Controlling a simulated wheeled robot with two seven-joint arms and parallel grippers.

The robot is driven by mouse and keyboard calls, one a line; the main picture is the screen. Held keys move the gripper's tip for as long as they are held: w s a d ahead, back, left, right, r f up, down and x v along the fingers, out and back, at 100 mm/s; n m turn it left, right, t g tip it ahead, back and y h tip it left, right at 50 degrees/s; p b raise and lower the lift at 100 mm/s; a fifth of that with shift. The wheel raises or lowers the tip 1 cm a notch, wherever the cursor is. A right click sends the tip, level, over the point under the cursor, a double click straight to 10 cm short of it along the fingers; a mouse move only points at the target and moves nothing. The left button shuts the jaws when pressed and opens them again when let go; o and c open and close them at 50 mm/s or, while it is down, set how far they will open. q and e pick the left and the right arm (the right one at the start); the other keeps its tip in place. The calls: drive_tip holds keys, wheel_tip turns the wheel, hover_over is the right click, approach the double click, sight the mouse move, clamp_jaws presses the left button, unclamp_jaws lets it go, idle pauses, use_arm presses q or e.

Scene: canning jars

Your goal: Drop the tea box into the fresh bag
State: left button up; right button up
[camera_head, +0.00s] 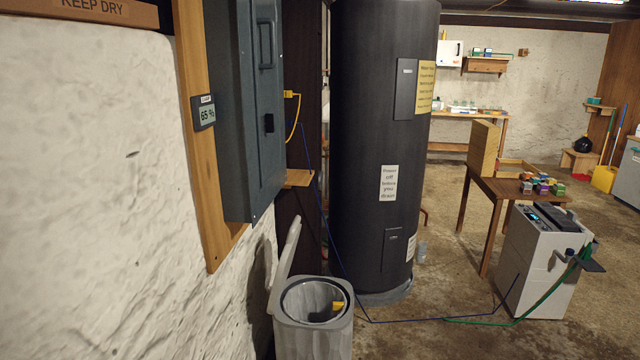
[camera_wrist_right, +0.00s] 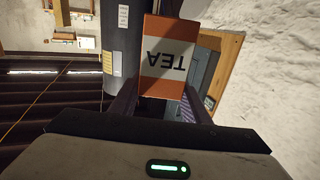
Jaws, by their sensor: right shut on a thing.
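The tea box (camera_wrist_right: 168,60) is orange with a white band that reads TEA, upside down in the right wrist view. My right gripper (camera_wrist_right: 157,92) is shut on it, with a dark finger at each side. Neither the box nor my right gripper shows in the head view. A grey bin (camera_head: 313,338) stands at the lower middle of the head view with its lid (camera_head: 284,254) raised. A pale bag (camera_head: 305,300) lines its round opening, and a small yellow thing (camera_head: 338,306) shows inside. My left gripper is in neither view.
A rough white wall (camera_head: 90,190) with a grey electrical cabinet (camera_head: 250,120) is left of the bin. A tall black tank (camera_head: 365,150) stands behind it. Blue and green cords cross the floor toward a white machine (camera_head: 540,262) at right, near a wooden table (camera_head: 484,184).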

drive_tip(key=s+a+r+m+h, duration=0.2)
drive_tip(key=s+r, duration=0.3)
drive_tip(key=s, duration=0.3)
drive_tip(key=shift+s+h, duration=0.25)
drive_tip(key=shift+h, duration=0.35)
drive_tip(key=shift+s+f, duration=0.1)
